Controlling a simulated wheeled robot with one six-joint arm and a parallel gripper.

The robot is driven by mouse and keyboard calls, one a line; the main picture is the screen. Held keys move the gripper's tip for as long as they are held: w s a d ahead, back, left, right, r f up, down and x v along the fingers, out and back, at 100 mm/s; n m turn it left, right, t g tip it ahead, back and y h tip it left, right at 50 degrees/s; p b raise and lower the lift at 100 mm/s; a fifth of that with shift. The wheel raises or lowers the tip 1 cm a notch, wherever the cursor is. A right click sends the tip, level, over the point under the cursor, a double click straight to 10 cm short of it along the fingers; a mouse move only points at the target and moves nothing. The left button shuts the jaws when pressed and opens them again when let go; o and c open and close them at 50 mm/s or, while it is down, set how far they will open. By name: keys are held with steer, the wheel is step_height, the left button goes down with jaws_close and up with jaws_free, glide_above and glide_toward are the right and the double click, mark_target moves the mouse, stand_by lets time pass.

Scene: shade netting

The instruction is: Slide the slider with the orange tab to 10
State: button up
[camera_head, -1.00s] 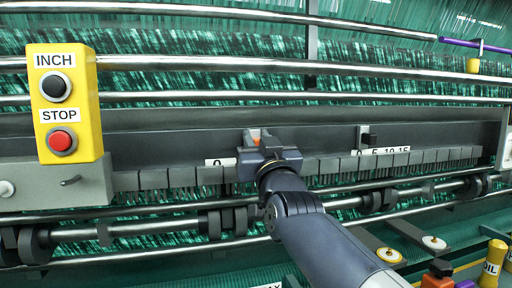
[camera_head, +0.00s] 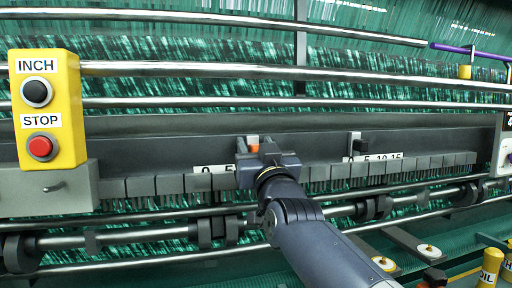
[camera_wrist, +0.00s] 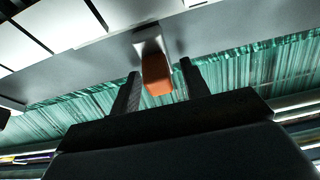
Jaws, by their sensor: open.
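The slider's orange tab (camera_head: 253,147) shows just behind my gripper (camera_head: 262,157), on the grey rail. In the wrist view the orange tab (camera_wrist: 156,75) hangs from a pale block, between the two dark fingers of my gripper (camera_wrist: 160,77). The fingers are open, one on each side, with gaps visible. The tab stands right of the 5. My gripper hides the higher marks, so the exact reading cannot be told.
A second slider with a black tab (camera_head: 356,145) stands to the right, near 0 on its own scale (camera_head: 382,157). A yellow INCH/STOP box (camera_head: 47,108) is at the left. Chrome bars (camera_head: 300,71) run across above, and grey blocks (camera_head: 170,184) line the rail below.

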steer(key=b+v, duration=0.3)
steer(key=v, duration=0.7)
steer(key=shift+s, duration=0.25)
steer(key=shift+w+f, duration=0.1)
